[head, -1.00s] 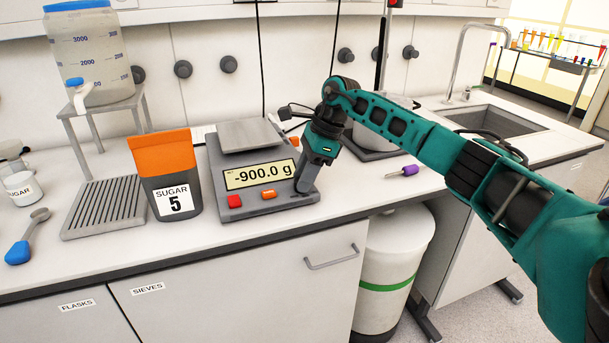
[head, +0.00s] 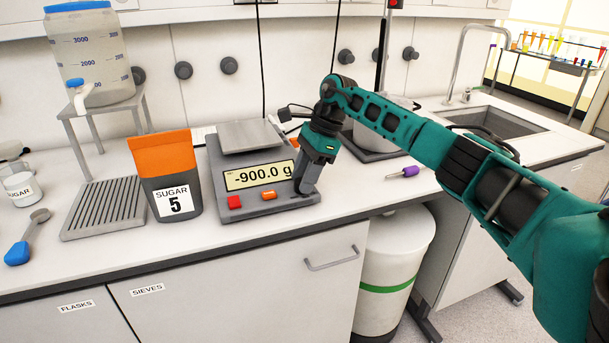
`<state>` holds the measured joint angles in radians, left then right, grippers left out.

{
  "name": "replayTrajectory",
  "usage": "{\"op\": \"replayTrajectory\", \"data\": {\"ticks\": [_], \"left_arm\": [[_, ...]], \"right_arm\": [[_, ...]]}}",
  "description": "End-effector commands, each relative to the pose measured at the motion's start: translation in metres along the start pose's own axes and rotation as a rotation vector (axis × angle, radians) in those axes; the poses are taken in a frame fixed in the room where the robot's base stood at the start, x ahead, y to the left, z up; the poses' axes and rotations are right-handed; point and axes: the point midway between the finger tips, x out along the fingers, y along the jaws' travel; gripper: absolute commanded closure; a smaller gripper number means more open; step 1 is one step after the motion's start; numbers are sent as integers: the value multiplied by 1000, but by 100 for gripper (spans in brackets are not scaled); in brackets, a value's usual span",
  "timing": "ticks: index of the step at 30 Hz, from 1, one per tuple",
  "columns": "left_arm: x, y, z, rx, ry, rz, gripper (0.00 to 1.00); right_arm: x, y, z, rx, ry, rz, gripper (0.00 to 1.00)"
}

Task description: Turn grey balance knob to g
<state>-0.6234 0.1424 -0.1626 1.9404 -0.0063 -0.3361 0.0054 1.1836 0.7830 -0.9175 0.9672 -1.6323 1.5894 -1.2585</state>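The grey balance (head: 243,210) stands on the bench with an empty weighing pan (head: 248,136). Its display (head: 259,176) reads -900.0 g. A red button (head: 234,202) and an orange button (head: 269,194) sit on its front panel. My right gripper (head: 303,190) points down at the front right corner of the balance, where it covers the panel beside the display. The grey knob is hidden behind the gripper. I cannot tell whether the fingers are open or shut on it. My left gripper is not in view.
An orange and grey sugar bag (head: 167,165) marked 5 stands close left of the balance. A ribbed tray (head: 105,207), a blue-handled scoop (head: 20,249) and a water container (head: 88,58) are further left. A purple-handled tool (head: 409,171) lies right of my gripper.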

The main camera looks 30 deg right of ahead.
Motion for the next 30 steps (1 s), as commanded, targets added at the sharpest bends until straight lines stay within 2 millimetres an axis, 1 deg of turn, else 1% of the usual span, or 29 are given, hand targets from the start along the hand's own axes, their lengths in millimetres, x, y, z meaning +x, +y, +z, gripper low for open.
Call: {"op": "replayTrajectory", "data": {"ticks": [1, 5, 12, 14, 16, 20, 27, 30], "left_arm": [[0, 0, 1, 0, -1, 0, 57], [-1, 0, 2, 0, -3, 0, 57], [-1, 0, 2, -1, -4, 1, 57], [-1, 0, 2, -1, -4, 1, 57], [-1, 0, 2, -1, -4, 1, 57], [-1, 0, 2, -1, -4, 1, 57], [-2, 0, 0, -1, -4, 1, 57], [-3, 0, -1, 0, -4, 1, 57]], "right_arm": [[0, 0, 0, 0, 0, 0, 52], [0, 0, 0, 1, 0, 1, 40], [0, 0, 0, 2, 0, 1, 39], [-2, 0, 0, 2, 0, 0, 39], [-9, 0, 0, 2, 0, -1, 39], [-32, 0, 0, 2, -1, -3, 39], [-86, 0, 0, 2, -1, -3, 39], [-104, 0, 0, 3, 0, -1, 39]]}}
